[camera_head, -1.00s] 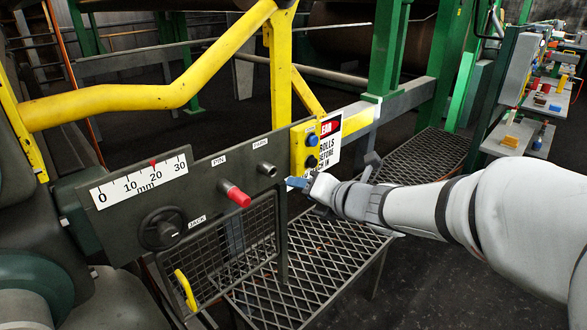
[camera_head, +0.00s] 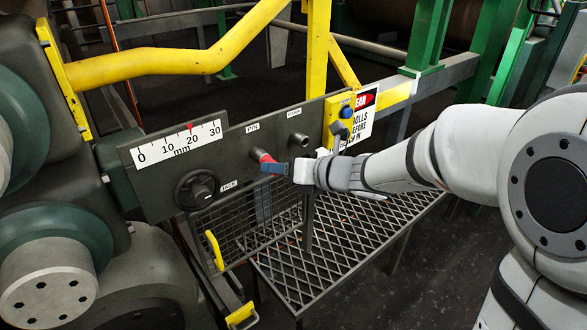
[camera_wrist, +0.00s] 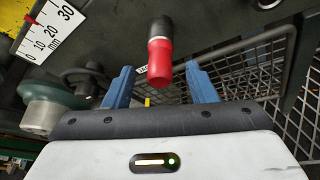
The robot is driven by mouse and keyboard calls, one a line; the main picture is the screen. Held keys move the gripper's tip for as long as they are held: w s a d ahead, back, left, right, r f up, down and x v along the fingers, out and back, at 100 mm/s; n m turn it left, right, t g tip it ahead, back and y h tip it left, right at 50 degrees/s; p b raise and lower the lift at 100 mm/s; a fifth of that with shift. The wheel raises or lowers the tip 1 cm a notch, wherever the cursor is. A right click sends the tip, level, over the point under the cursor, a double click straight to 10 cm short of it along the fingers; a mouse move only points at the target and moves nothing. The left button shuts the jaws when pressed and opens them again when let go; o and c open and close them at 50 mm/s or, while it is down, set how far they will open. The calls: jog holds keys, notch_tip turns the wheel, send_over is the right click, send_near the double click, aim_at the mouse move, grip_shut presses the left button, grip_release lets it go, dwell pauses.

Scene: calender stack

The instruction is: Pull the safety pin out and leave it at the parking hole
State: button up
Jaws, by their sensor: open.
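The safety pin (camera_head: 262,156) has a red grip and sticks out of the dark panel below the PIN label. In the wrist view the red pin (camera_wrist: 160,60) hangs ahead of and between the two blue fingers, its grip end near the fingertip line. My gripper (camera_head: 274,166) is at the pin in the head view and partly hides it. My gripper (camera_wrist: 162,80) is open, with the fingers apart on either side and a gap to the pin. The parking hole is a short dark tube (camera_head: 299,140) right of the pin, below the PARK label, and it looks empty.
A black JACK handwheel (camera_head: 202,189) and a mm scale (camera_head: 180,142) are on the panel to the left. A mesh guard (camera_head: 240,225) with a yellow handle (camera_head: 214,250) hangs below.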

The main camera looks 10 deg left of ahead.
grip_shut()
dwell(0.9)
